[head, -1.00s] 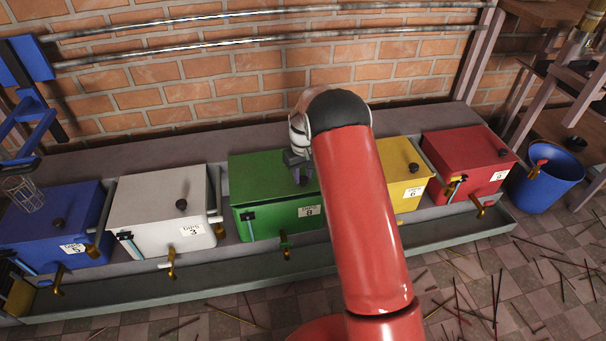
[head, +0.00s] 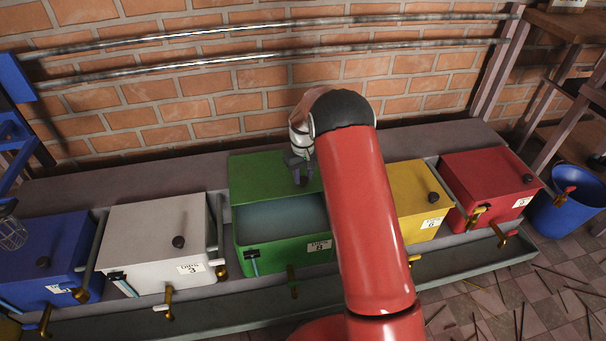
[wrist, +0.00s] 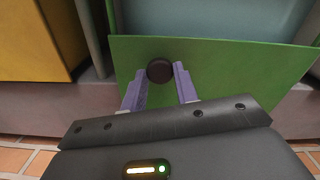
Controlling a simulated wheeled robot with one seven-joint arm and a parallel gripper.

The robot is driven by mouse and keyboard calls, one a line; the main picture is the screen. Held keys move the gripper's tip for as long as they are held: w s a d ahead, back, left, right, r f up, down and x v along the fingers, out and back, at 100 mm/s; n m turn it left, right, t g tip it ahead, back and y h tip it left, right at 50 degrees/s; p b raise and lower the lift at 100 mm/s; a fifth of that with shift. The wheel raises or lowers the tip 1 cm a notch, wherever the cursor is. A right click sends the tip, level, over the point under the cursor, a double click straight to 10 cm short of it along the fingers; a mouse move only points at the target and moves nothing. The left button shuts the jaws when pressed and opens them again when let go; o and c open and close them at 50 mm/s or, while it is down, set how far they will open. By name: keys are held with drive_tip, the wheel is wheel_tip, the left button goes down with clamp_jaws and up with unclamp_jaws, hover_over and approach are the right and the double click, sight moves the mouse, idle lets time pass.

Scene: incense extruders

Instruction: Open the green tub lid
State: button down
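The green tub (head: 285,255) stands mid-row in the head view, its lid (head: 255,172) slid back toward the brick wall. The front part of the tub is open and shows a pale blue-grey inside (head: 280,218). The lid lies flat over the rear and past it; its right part is hidden behind my red arm. In the wrist view, the green lid (wrist: 225,72) has a dark round knob (wrist: 159,70) between the two fingertips of my gripper (wrist: 160,80). The fingers look closed on the knob's sides. In the head view my gripper (head: 298,172) is low over the lid.
A white tub (head: 150,235) and a blue tub (head: 40,250) stand to the left. A yellow tub (head: 415,200) and a red tub (head: 490,185) stand to the right. Pipes (head: 270,55) run along the wall behind. A blue bucket (head: 565,212) is far right.

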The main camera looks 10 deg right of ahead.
drive_tip(key=c, duration=1.1)
unclamp_jaws()
drive_tip(key=shift+o, duration=0.2)
drive_tip(key=shift+r+p, duration=0.35)
drive_tip(key=shift+r, duration=3.6)
drive_tip(key=s+r+m+t+p, duration=0.1)
drive_tip(key=s+r, duration=0.7)
drive_tip(key=r, duration=0.3)
drive_tip(key=s+r+t+p, duration=0.1)
drive_tip(key=s+r+t, duration=0.1)
drive_tip(key=s+r, duration=0.7)
drive_tip(key=s+r+m+t, duration=0.1)
drive_tip(key=s+r, duration=0.1)
drive_tip(key=s, duration=0.8)
drive_tip(key=s+r+m+t+p, duration=0.1)
drive_tip(key=s+r, duration=0.1)
drive_tip(key=s, duration=0.9)
drive_tip(key=shift+s+r+t+p, duration=0.25)
drive_tip(key=shift+r+t+p, duration=0.05)
drive_tip(key=shift+r, duration=0.05)
